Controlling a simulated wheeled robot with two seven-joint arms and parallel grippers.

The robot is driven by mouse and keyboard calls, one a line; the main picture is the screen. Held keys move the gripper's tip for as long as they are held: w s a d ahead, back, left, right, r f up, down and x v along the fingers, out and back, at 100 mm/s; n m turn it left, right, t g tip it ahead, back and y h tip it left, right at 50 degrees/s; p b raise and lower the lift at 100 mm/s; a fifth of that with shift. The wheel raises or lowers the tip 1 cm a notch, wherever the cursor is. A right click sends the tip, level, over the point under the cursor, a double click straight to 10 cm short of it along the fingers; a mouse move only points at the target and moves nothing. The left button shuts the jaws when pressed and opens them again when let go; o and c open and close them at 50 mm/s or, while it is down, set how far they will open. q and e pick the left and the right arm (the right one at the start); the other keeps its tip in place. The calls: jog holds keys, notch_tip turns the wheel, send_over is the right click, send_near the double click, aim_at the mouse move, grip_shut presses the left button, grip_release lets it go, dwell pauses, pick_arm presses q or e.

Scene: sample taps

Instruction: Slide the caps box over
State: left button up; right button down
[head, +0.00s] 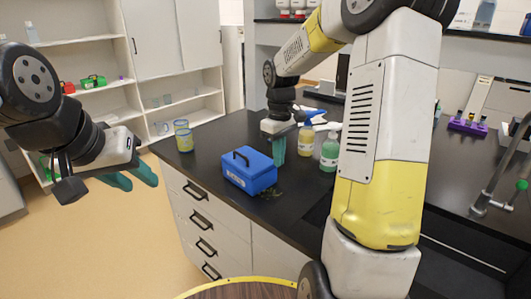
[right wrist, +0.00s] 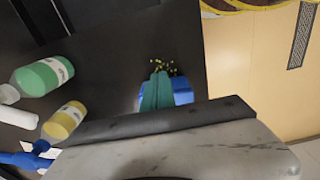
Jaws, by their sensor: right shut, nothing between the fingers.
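The caps box is a blue box with a dark handle (head: 249,172) on the black counter (head: 215,150), near its front left edge. My right gripper (head: 278,158) points down just right of and behind the box, its teal fingers together and empty. In the right wrist view the shut fingers (right wrist: 157,92) are against or very near the blue box (right wrist: 182,91), which is mostly hidden by the gripper; contact cannot be told. My left gripper (head: 130,181) hangs over the floor at the left, its teal fingers apart and empty.
A yellow bottle (head: 305,139) and a green bottle (head: 329,152) stand right of my right gripper. Small yellow bits (right wrist: 163,67) lie beside the box. A sink tap (head: 500,175) is at the right.

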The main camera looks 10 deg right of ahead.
notch_tip(320, 180, down, 8)
jog(key=shift+r, duration=0.2)
jog(key=shift+w+a, duration=0.75)
jog(key=shift+w, duration=0.25)
jog(key=shift+w+a, duration=0.4)
jog(key=shift+w, duration=0.2)
